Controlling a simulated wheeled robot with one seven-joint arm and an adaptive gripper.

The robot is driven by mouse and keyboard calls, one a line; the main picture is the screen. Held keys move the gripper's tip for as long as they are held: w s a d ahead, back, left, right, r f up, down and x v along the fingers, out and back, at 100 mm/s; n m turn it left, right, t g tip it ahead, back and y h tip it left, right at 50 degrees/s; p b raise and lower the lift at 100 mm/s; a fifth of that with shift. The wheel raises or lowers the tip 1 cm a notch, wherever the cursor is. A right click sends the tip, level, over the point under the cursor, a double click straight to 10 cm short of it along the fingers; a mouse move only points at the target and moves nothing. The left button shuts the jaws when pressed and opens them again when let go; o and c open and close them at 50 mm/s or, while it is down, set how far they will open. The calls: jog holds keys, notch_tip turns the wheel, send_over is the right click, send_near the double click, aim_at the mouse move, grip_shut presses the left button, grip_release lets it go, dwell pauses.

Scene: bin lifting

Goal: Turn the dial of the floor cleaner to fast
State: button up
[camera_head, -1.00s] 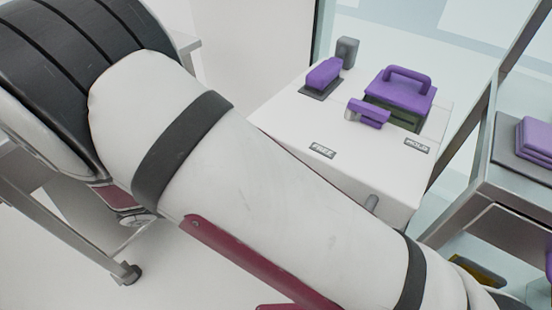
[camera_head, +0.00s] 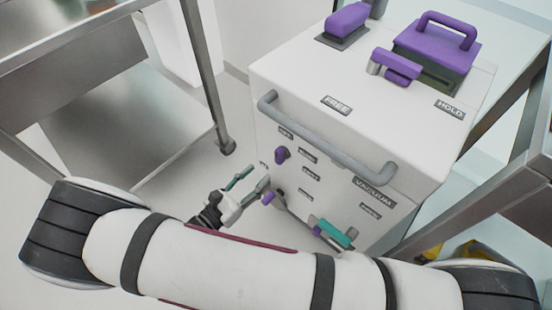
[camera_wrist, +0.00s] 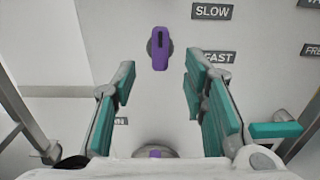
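The floor cleaner (camera_head: 330,75) is a white box with a grey bar handle (camera_head: 320,140) across its front. Its purple dial (camera_head: 282,155) is on the front panel below the handle, upper left. In the wrist view the dial (camera_wrist: 160,48) is upright with a dark mark on its upper half. The SLOW label (camera_wrist: 212,12) is to its upper right; the FAST label (camera_wrist: 218,57) is lower right, partly covered by a finger. My gripper (camera_wrist: 160,78) is open and empty, its teal-padded fingers on either side below the dial. I see no contact with the dial.
A second purple knob (camera_head: 267,198) is below the dial. Purple parts, including a handled lid (camera_head: 440,50), are on the cleaner's top. A metal cart (camera_head: 120,130) stands at the left and a metal shelf frame (camera_head: 500,185) at the right.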

aim_at(277, 158)
jog(key=b+x, duration=0.1)
jog(key=x, duration=0.7)
jog(key=shift+w+d, duration=0.2)
jog(key=shift+w, duration=0.05)
jog(key=shift+c, duration=0.6)
grip_shut()
